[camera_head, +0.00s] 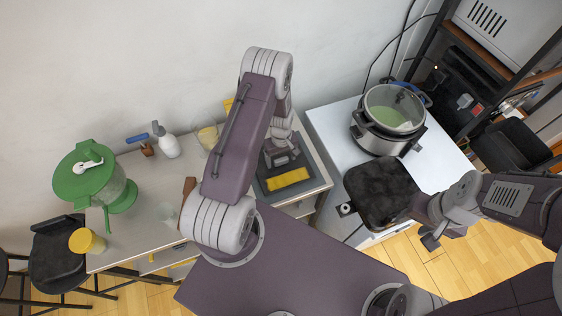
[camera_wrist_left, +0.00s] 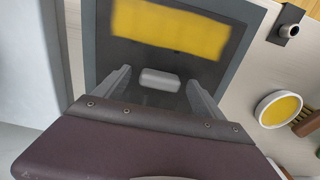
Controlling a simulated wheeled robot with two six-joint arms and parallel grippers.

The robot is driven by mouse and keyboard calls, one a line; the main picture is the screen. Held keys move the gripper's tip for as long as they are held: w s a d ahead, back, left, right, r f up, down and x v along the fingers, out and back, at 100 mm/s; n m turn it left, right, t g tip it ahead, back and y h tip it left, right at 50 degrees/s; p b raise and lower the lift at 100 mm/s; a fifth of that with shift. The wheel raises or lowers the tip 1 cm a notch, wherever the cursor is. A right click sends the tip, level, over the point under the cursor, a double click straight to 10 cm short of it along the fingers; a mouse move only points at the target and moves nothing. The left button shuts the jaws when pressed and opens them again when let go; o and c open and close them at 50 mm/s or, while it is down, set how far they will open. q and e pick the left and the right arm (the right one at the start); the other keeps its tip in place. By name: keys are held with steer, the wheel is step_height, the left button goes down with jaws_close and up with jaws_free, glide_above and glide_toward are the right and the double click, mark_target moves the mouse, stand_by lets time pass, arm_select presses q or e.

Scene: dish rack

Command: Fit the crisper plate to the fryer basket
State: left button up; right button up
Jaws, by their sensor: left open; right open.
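I cannot make out the crisper plate or the fryer basket with certainty. A dark square tray-like piece (camera_head: 262,187) lies on the left table, with a yellow rectangular patch (camera_head: 288,179) on it. In the left wrist view the dark piece (camera_wrist_left: 100,60) fills the middle, with the yellow patch (camera_wrist_left: 170,27) and a pale rounded block (camera_wrist_left: 160,80). My left gripper (camera_head: 284,157) is open above the dark piece; its fingers (camera_wrist_left: 160,95) show either side of the pale block, and contact cannot be told. My right gripper (camera_head: 432,238) is open and empty beside a dark square seat-like object (camera_head: 380,193).
A cooker (camera_head: 390,120) stands on the white table (camera_head: 335,118). A bowl with yellow contents (camera_wrist_left: 278,110) shows in the left wrist view.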

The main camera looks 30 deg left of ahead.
arm_select(q)
steer(key=shift+w+d+f, duration=0.1)
steer(key=shift+f, duration=0.3)
steer(key=c, duration=0.8)
jaws_close()
steer(key=shift+r, duration=0.1)
